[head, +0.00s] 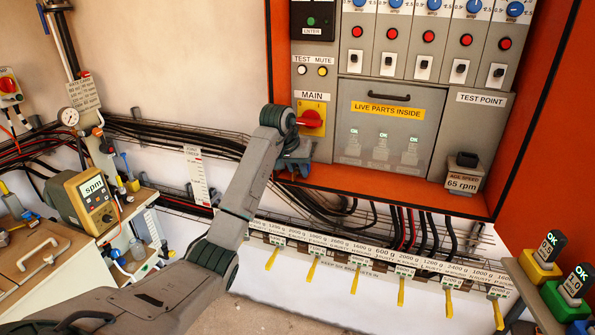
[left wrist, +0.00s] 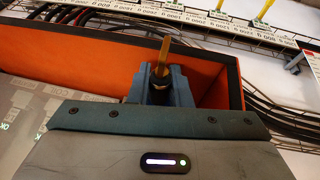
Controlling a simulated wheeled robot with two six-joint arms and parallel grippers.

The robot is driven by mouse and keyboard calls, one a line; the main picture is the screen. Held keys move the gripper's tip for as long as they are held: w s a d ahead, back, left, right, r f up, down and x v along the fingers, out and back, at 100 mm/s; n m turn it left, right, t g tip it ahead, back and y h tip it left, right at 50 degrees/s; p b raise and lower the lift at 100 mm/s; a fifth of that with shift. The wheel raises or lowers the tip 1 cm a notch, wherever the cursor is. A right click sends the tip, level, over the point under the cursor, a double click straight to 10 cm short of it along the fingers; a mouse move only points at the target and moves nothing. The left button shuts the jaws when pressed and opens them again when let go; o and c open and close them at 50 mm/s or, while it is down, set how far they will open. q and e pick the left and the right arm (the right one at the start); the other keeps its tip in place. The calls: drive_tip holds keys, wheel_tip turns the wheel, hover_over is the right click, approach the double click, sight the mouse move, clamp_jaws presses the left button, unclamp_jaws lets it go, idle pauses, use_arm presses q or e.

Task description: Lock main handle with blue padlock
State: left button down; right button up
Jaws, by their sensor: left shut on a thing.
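The main handle (head: 311,118) is a red rotary knob on a yellow plate, under the MAIN label on the grey panel. My left gripper (head: 298,158) is just below it, close to the panel's lower left edge, with my arm covering part of the plate. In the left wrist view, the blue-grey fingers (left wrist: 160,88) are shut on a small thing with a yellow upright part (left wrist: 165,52). Most of that thing is hidden between the fingers, and I cannot tell whether it is the blue padlock. No padlock shows clearly on the handle. My right gripper is not in view.
The orange cabinet frame (head: 400,187) surrounds the panel. Black cables (head: 330,200) run below and left of it. A rail with yellow tags (head: 401,292) crosses beneath. A spm meter (head: 92,190) stands left, and coloured OK blocks (head: 553,295) stand lower right.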

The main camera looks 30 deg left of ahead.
use_arm(q)
drive_tip(key=c, duration=1.3)
unclamp_jaws()
drive_tip(key=shift+o, duration=0.2)
drive_tip(key=shift+r, duration=0.25)
drive_tip(key=b+v, duration=0.2)
drive_tip(key=v, duration=0.2)
drive_tip(key=shift+a, duration=0.1)
drive_tip(key=p, duration=0.5)
approach(297, 167)
drive_tip(key=shift+w, duration=0.15)
drive_tip(key=shift+f, duration=0.15)
